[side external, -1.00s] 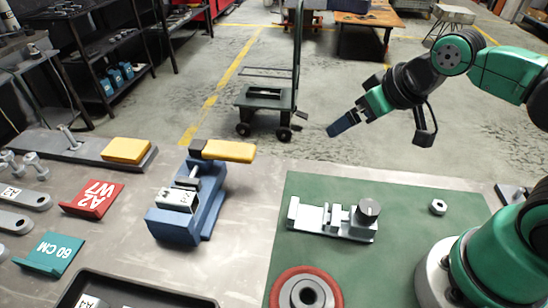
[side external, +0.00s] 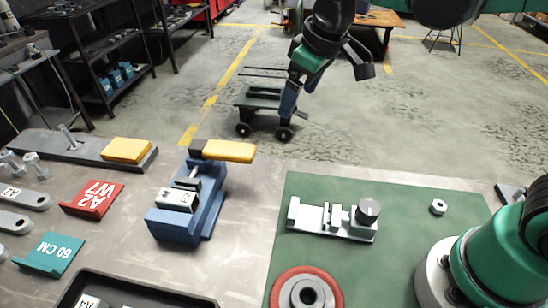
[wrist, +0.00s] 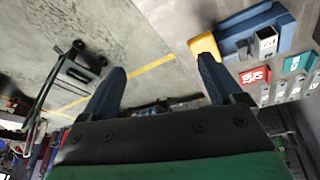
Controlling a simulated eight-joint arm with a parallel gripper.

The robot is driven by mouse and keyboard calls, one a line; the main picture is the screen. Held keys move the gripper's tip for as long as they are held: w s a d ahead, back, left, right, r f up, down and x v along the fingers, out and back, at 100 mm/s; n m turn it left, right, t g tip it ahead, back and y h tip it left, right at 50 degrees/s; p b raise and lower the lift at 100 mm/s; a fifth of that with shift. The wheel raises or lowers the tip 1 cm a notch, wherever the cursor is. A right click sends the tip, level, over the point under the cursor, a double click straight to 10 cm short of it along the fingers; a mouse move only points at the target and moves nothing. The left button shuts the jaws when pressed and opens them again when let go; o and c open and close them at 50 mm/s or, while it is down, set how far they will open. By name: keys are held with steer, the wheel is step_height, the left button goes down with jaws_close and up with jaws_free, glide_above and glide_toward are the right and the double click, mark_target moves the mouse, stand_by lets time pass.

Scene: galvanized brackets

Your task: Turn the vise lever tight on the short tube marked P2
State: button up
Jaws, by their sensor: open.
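The blue vise (side external: 180,226) stands on the grey table in the side view, left of the green mat. Its yellow lever (side external: 229,151) points right across the far end. A short silvery tube (side external: 177,199) sits between the jaws; its mark is too small to read. In the wrist view the vise (wrist: 236,28), lever (wrist: 203,46) and tube (wrist: 265,42) are at the upper right. My gripper (side external: 289,108) is in the air beyond the table's far edge, right of the lever and apart from it. Its blue fingers (wrist: 160,75) are spread and empty.
A silvery clamp fixture (side external: 335,219), a red-rimmed disc (side external: 306,291) and a nut (side external: 438,206) are on the green mat (side external: 400,245). Left of the vise are a red sign (side external: 92,198), a teal sign (side external: 50,253) and a yellow block (side external: 126,150). A black tray (side external: 130,288) is in front.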

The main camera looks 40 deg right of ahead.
mark_target(234, 149)
steer(key=w+a+f+n+g, duration=0.1)
steer(key=w+a, duration=0.1)
steer(key=a, duration=0.1)
steer(key=w+a+f+n+g, duration=0.1)
steer(key=w+a+n, duration=0.1)
steer(key=a, duration=0.1)
steer(key=w+a+f+n+g, duration=0.1)
steer(key=a+f, duration=0.1)
steer(key=a, duration=0.1)
steer(key=shift+w+f+n+g+h, duration=0.1)
steer(key=shift+w+n+g+h, duration=0.2)
steer(key=shift+w+g, duration=0.1)
steer(key=shift+a+f, duration=0.15)
steer(key=shift+f, duration=2.8)
jaws_close()
